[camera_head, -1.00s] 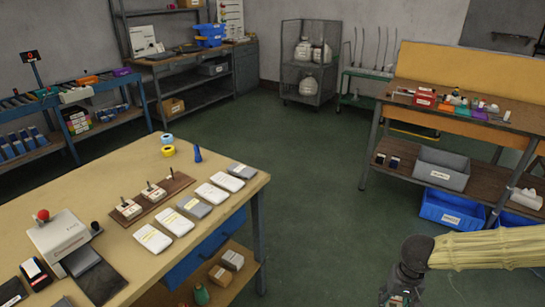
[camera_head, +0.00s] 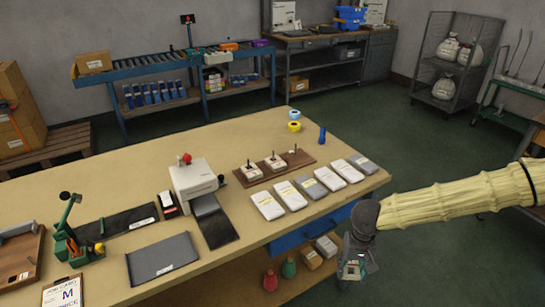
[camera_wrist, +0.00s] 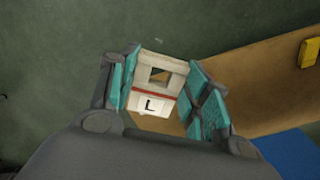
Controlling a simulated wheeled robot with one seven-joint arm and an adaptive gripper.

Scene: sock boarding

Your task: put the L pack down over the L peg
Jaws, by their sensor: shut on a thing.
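My gripper (camera_head: 352,270) is shut on the L pack (camera_wrist: 154,88), a white block with a square hole, a red stripe and a black letter L. In the wrist view the pack sits between the teal finger pads, above the floor and close to the table side. In the head view my gripper hangs just off the table's right front edge, and the pack is hard to make out there. A brown peg board (camera_head: 262,178) lies on the table. Two of its pegs carry white packs (camera_head: 251,172) (camera_head: 274,163); the right peg (camera_head: 295,152) is bare. Peg letters are unreadable.
A row of white and grey flat packets (camera_head: 314,188) lies on the table (camera_head: 235,145) between my gripper and the board. A blue bottle-like piece (camera_head: 322,135) and yellow and blue tape rolls (camera_head: 294,127) stand behind. A white machine (camera_head: 193,180) is left.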

